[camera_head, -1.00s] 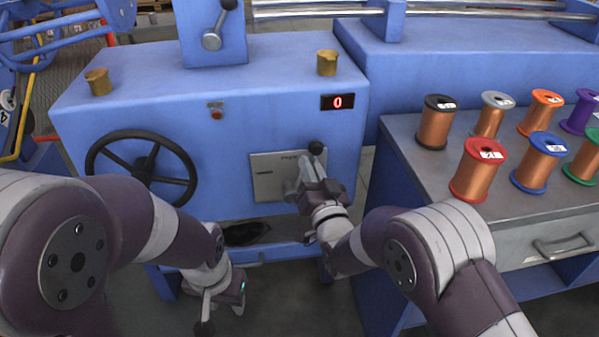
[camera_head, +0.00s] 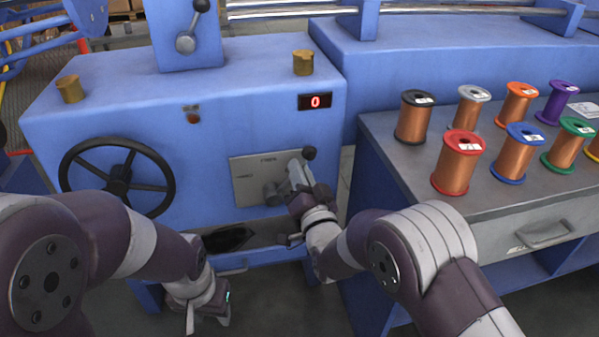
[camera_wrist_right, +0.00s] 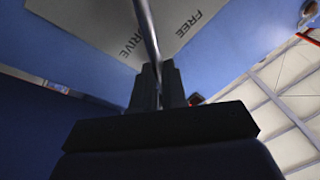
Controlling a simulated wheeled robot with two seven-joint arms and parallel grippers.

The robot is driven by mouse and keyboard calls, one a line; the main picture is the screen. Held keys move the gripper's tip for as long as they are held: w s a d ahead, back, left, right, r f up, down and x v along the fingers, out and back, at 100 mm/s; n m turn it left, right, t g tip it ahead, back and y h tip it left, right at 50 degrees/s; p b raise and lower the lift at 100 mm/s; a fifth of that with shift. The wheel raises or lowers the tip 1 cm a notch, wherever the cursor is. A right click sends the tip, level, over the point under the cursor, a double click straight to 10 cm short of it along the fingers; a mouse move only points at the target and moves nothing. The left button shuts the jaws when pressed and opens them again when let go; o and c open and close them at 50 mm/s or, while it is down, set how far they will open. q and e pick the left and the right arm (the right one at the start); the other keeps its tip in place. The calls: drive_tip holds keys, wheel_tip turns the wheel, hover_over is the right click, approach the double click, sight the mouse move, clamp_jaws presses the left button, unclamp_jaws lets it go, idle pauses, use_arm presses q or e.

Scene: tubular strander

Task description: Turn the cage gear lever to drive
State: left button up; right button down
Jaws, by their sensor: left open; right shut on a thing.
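The cage gear lever is a metal shaft with a black knob (camera_head: 309,153), at the right edge of a grey plate (camera_head: 250,187) on the blue machine's front. The knob leans up and right. My right gripper (camera_head: 299,194) is shut around the shaft below the knob. In the right wrist view, my right gripper's dark fingers (camera_wrist_right: 158,85) close on the shaft (camera_wrist_right: 146,27), and the plate (camera_wrist_right: 92,25) reads FREE and DRIVE. In the head view, the plate's lower right is hidden by my gripper. My left gripper (camera_head: 192,316) hangs open and empty low at the left, its fingertips small.
A black handwheel (camera_head: 118,187) is left of the plate. A red display (camera_head: 315,101) reads 0. Another lever with a metal hub (camera_head: 186,43) stands above. A grey bench (camera_head: 390,150) with several wire spools stands close at the right of my right arm.

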drive_tip(key=c, duration=1.2)
unclamp_jaws()
drive_tip(key=shift+f, duration=0.1)
drive_tip(key=shift+o, duration=0.2)
drive_tip(key=shift+d, duration=0.1)
drive_tip(key=p+v, duration=0.4)
drive_tip(key=v, duration=0.8)
drive_tip(key=shift+s, duration=0.35)
drive_tip(key=shift+f, duration=0.15)
